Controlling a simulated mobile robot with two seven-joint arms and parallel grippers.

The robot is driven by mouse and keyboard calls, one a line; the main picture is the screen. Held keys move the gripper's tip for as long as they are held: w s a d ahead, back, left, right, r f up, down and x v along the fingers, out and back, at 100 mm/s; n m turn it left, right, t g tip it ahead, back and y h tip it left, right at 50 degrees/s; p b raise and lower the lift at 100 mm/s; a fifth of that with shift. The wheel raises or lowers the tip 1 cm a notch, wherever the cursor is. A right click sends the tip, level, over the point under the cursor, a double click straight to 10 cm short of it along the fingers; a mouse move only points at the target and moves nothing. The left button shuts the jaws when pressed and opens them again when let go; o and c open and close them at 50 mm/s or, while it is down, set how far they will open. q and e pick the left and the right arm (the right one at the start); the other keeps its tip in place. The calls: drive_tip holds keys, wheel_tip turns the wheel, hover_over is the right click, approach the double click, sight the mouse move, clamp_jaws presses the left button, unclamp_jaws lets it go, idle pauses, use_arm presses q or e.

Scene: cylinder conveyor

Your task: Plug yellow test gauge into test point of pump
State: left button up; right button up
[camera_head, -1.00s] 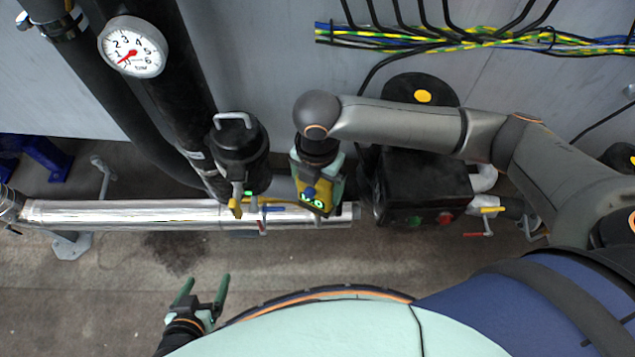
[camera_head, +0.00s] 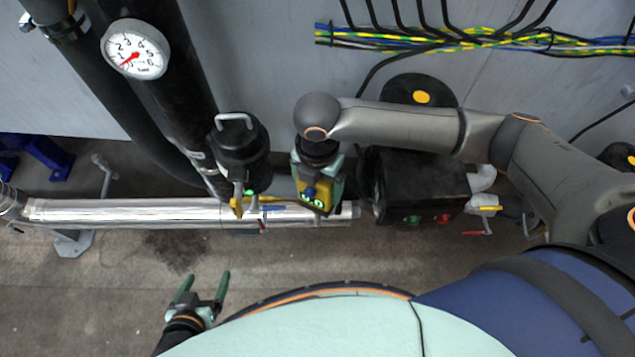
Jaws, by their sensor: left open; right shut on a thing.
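The yellow test gauge (camera_head: 313,197) with a green-lit face is held in my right gripper (camera_head: 316,190). The gripper is shut on it and points down in front of the silver pipe. A yellow cable or hose runs left from the gauge towards a valve below the black cylindrical housing (camera_head: 238,147). The black pump block (camera_head: 424,186) with a green and a red button is just right of the gauge. I cannot make out the test point, and I cannot tell whether the gauge touches anything. My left gripper (camera_head: 206,285) is open and empty at the lower left, above the floor.
A silver pipe (camera_head: 130,212) runs across the middle. A round white dial gauge (camera_head: 135,49) sits on thick black pipes at upper left. Black, blue and yellow-green cables (camera_head: 470,37) line the wall. Handles (camera_head: 489,209) stick out right of the pump.

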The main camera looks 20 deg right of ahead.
sight(317, 195)
drive_tip(key=shift+r, duration=0.1)
drive_tip(key=shift+p, duration=0.5)
idle(0.8)
drive_tip(key=shift+f+b, duration=0.3)
drive_tip(key=shift+f, duration=1.55)
drive_tip(key=o, duration=1.4)
wheel_tip(317, 195, up, 13)
drive_tip(key=shift+f, duration=0.2)
